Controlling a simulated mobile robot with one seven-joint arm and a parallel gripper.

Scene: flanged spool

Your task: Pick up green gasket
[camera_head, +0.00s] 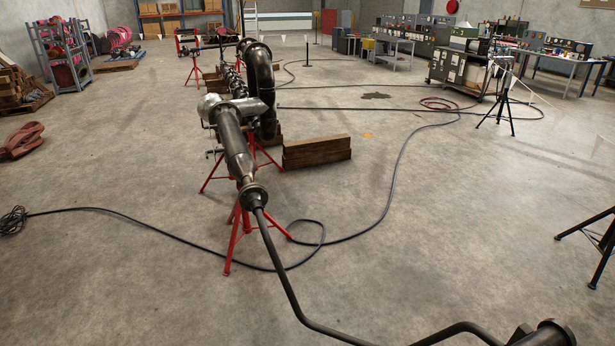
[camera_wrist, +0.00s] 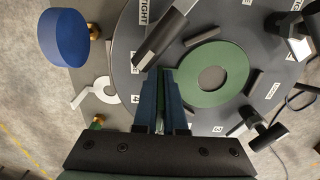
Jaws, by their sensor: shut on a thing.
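The green gasket (camera_wrist: 236,75) is a flat ring with a round hole, seen in the wrist view over a dark round plate (camera_wrist: 130,60) with white labels. My gripper (camera_wrist: 160,75) is at the left edge of the gasket, with its two fingers close together and shut on the gasket's rim. The gripped part is mostly hidden between the fingers. I cannot tell whether the gasket is touching the plate or lifted from it. Neither the gasket nor my gripper shows in the head view.
On and around the plate are dark bars and black knobs (camera_wrist: 268,131). A blue round cap (camera_wrist: 64,38) and a white hook-shaped piece (camera_wrist: 96,92) lie to the left. In the head view, a pipe assembly (camera_head: 232,140) stands on red stands, with cables across the floor.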

